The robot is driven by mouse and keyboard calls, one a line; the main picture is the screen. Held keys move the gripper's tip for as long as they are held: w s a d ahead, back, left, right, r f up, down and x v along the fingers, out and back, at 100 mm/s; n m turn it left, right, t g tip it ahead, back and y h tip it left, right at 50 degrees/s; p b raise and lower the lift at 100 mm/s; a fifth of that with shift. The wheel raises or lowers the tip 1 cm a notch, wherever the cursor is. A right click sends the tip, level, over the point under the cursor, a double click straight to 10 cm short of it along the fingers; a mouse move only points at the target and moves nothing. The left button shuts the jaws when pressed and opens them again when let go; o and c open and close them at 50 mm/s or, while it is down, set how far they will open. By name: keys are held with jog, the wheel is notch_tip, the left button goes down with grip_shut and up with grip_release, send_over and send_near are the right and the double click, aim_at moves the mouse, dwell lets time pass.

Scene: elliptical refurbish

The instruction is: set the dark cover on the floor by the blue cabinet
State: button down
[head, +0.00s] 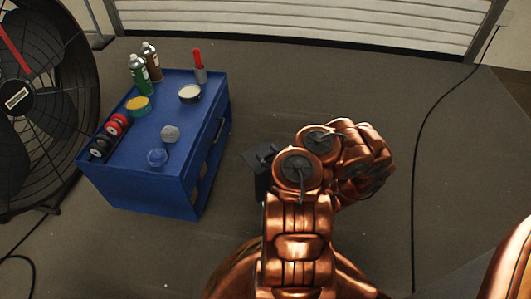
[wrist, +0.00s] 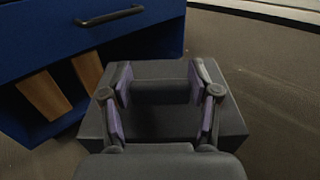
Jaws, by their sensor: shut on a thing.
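The dark cover (wrist: 232,122) is a dark grey, box-like piece under my gripper (wrist: 163,95) in the wrist view. The two fingers with purple pads are shut on its raised middle part. In the head view the cover (head: 261,184) shows only in part, beside my copper arm, which hides the rest. The blue cabinet (head: 150,178) stands just left of it, with a gap of floor (head: 232,180) between them in the head view. The cabinet (wrist: 30,40) also fills the upper left of the wrist view. I cannot tell whether the cover touches the floor.
Spray cans (head: 139,73), tins and rolls stand on the cabinet top. A black fan (head: 40,110) is left of the cabinet. Wooden blocks (wrist: 43,94) show in its open lower part. A white shutter (head: 300,22) closes the back; a black cable (head: 418,150) runs along the right. Floor behind the cover is clear.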

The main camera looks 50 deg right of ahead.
aim_at(266, 147)
jog(key=w+d+b, duration=0.2)
jog(key=w+d, duration=0.1)
jog(key=w+d+f+b, duration=0.1)
jog(key=w, duration=0.1)
jog(key=shift+w+d, duration=0.25)
jog(key=shift+d, duration=0.1)
jog(key=shift+f+b, duration=1.25)
jog(key=shift+f, duration=0.45)
jog(key=shift+r, duration=0.1)
jog(key=shift+c, duration=1.3)
grip_release()
